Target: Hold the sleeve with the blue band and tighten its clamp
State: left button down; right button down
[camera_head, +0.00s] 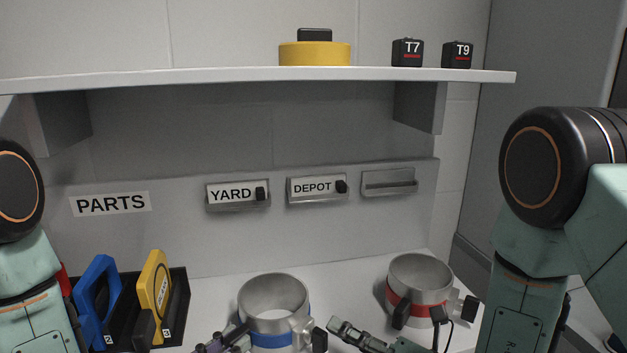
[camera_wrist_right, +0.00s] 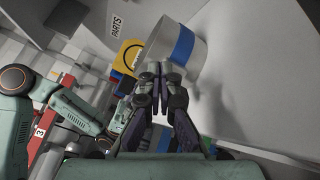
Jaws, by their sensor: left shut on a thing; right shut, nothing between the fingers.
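The sleeve with the blue band (camera_head: 273,298) is a grey metal tube standing upright on the white worktop. Its blue band (camera_head: 272,340) is low on the body, with a black clamp knob (camera_head: 319,341) at its right side. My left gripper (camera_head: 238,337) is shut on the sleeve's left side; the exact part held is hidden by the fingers. My right gripper (camera_head: 333,325) is shut and empty, just right of the knob. In the right wrist view the shut right fingertips (camera_wrist_right: 160,68) are close to the banded sleeve (camera_wrist_right: 172,38); contact cannot be told.
A similar sleeve with a red band (camera_head: 420,272) stands to the right, close to my right arm. A black rack (camera_head: 180,300) with blue (camera_head: 92,290) and yellow (camera_head: 152,285) tools is at left. A shelf (camera_head: 250,78) overhangs the back, above YARD (camera_head: 232,194) and DEPOT (camera_head: 312,188) holders.

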jog(key=shift+s+a+f, duration=0.1)
jog(key=shift+s+f, duration=0.15)
jog(key=shift+f, duration=0.2)
dwell(0.7)
jog(key=shift+w+f, duration=0.15)
jog(key=shift+f, duration=0.05)
jog(key=shift+w+d+f, duration=0.2)
jog(key=shift+w+d+f, duration=0.1)
jog(key=shift+f, duration=0.05)
jog(key=shift+w+d+f, duration=0.1)
jog(key=shift+w+f, duration=0.05)
jog(key=shift+f, duration=0.2)
jog(key=shift+w+d, duration=0.1)
dwell(0.6)
jog(key=shift+w+d, duration=0.15)
jog(key=shift+w, duration=0.05)
jog(key=shift+v, duration=3)
